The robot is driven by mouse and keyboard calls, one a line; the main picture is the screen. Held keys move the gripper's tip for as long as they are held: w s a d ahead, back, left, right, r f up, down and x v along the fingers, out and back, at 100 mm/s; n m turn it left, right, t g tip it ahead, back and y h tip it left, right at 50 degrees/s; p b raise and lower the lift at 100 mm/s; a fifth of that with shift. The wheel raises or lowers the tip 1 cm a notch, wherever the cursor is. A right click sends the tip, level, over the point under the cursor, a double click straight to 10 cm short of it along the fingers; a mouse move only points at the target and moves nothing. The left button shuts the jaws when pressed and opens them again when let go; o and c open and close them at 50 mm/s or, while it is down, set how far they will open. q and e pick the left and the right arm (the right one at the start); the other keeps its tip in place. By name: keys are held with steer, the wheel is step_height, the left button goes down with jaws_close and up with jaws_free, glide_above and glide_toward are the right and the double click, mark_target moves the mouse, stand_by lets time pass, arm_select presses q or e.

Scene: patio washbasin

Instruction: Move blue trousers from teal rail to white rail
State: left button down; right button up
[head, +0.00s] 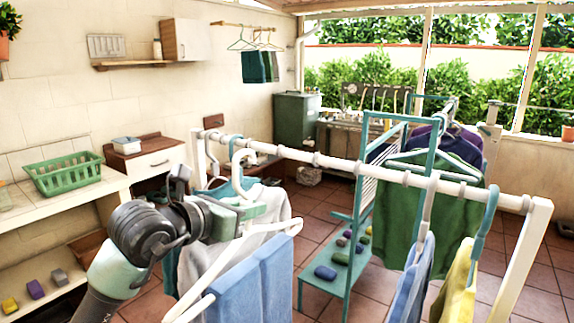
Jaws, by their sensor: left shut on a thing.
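The blue trousers (250,285) hang folded over a white hanger (235,243) in the lower middle of the head view. My left gripper (257,210) is shut on this hanger, just below the left part of the white rail (340,164). A white hook above the gripper reaches up to the rail; I cannot tell whether it rests on it. The teal rail (395,117) is part of a teal rack behind the white one, with purple and green garments (430,205) near it. My right gripper is not in view.
A white garment (213,258) hangs close behind the trousers. A blue garment (410,283) and a yellow one (456,285) hang at the rail's right end. The rail's middle is bare. A green basket (64,175) stands on the left counter.

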arm_select(q)
steer(key=r+x, duration=0.1)
steer(key=x, duration=0.3)
steer(key=b+x, duration=0.1)
steer(key=x, duration=0.3)
steer(key=r+x, duration=0.1)
steer(key=x, duration=0.3)
steer(key=shift+w+d+r+b, duration=0.25)
steer(key=shift+d+r+b, duration=0.05)
steer(key=shift+d+r, duration=0.05)
steer(key=shift+x, duration=0.8)
steer(key=shift+w+r, duration=0.1)
steer(key=shift+r, duration=0.1)
steer(key=shift+w+d, duration=0.1)
steer(key=shift+w+d, duration=0.6)
steer(key=shift+w, duration=0.2)
steer(key=shift+w+d, duration=0.65)
steer(key=shift+w, duration=0.2)
steer(key=shift+f, duration=0.25)
